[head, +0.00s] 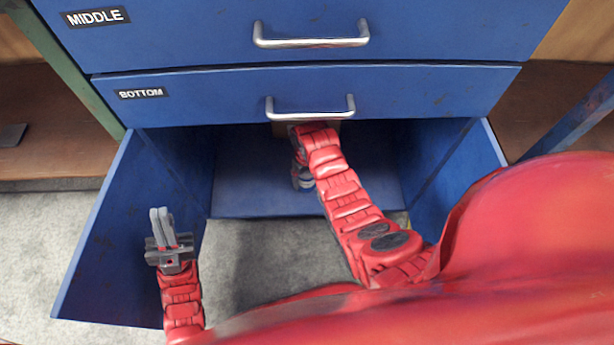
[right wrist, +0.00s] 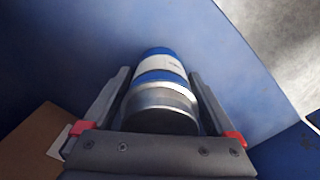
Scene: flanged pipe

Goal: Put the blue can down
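The blue can (right wrist: 160,75) has blue and white bands and a bare silver end. In the right wrist view it lies between the two fingers of my right gripper (right wrist: 160,88), which press close along its sides. In the head view my right arm reaches under the bottom drawer front, and only a small part of the can (head: 305,182) shows beside the gripper (head: 300,172), partly hidden by the arm. My left gripper (head: 161,222) is empty, its fingers together, at the left in front of the blue side panel.
The blue cabinet has a middle drawer (head: 200,35) and a bottom drawer (head: 420,95) with metal handles. Blue panels stand left (head: 120,230) and right (head: 455,180) of the open space below. A brown box (right wrist: 35,145) is near the right gripper. Grey floor lies in front.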

